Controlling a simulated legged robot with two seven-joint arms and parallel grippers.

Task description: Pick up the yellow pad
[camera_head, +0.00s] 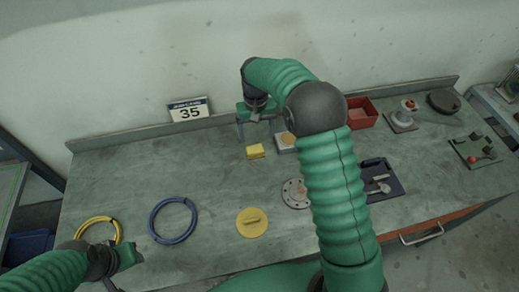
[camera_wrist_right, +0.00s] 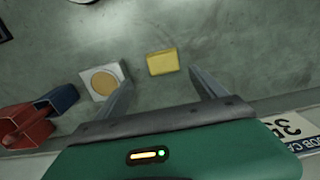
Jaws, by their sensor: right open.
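The yellow pad (camera_head: 255,151) is a small yellow block lying flat on the grey-green bench, left of my right arm. In the wrist view the pad (camera_wrist_right: 162,63) lies just beyond the fingertips, in line with the gap between them. My right gripper (camera_head: 256,128) is open and empty, behind the pad near the back of the bench; its two spread fingers also show in the wrist view (camera_wrist_right: 160,82). My left gripper (camera_head: 127,272) is at the front left, near the coiled rings; its fingers are unclear.
A pale block with a tan disc (camera_wrist_right: 105,80) sits beside the pad, close to one finger. A sign reading 35 (camera_head: 189,110) stands at the back. A red bin (camera_head: 362,113) is to the right. A blue ring (camera_head: 173,221) and a round yellow disc (camera_head: 252,222) lie in front.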

